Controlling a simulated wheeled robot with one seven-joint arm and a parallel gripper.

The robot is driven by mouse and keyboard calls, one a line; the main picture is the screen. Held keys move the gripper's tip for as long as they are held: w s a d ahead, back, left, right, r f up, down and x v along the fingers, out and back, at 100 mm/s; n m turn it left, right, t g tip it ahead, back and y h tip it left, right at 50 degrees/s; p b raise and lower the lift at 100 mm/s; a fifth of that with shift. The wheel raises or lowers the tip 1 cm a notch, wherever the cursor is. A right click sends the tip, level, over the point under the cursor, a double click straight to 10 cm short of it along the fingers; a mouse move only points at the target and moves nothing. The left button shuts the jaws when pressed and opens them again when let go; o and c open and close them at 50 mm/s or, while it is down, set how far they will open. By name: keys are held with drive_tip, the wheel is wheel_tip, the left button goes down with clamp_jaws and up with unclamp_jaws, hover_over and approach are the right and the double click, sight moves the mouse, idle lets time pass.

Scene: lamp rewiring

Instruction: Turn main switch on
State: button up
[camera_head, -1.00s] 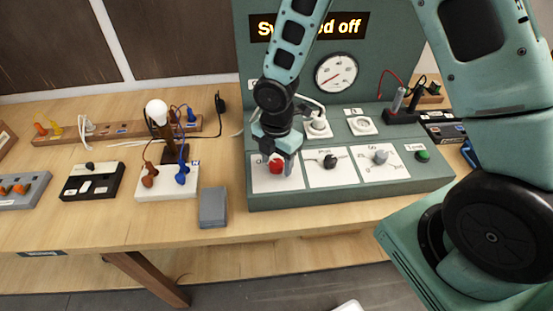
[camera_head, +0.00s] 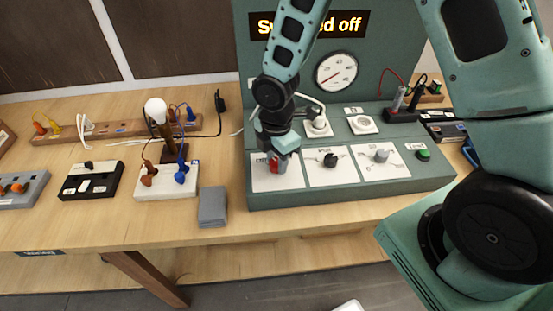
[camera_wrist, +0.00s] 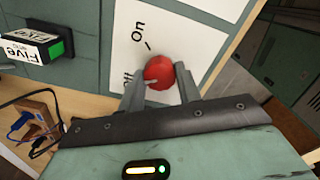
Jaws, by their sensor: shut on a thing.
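The main switch is a red round knob (camera_head: 277,165) on a white plate at the left end of the green panel (camera_head: 300,203). In the wrist view the red knob (camera_wrist: 159,70) sits between my two fingers, beside printed "On" and "Off" labels, the "Off" partly covered by a finger. My gripper (camera_head: 280,158) is shut on the knob, reaching it from above; its fingers also show in the wrist view (camera_wrist: 161,84). The display (camera_head: 345,25) at the top of the panel ends in "off"; my arm covers its middle.
Right of the switch are a black knob (camera_head: 330,160), a grey knob (camera_head: 381,156) and a green button (camera_head: 423,155). A plugged socket (camera_head: 318,127) stands close behind my gripper. A lamp (camera_head: 156,112) and a grey block (camera_head: 212,207) stand to the left.

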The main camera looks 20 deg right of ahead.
sight(276, 162)
drive_tip(key=m+b, duration=0.1)
drive_tip(key=m, duration=0.6)
drive_tip(key=shift+b, duration=0.4)
drive_tip(key=m, duration=0.4)
drive_tip(key=shift+b, duration=0.4)
drive_tip(key=shift+m, duration=2)
drive_tip(key=o, duration=1)
drive_tip(key=shift+c, duration=0.2)
drive_tip(key=shift+r, duration=0.1)
wheel_tip(276, 162, up, 17)
drive_tip(key=b, duration=0.2)
drive_tip(key=shift+r, duration=0.15)
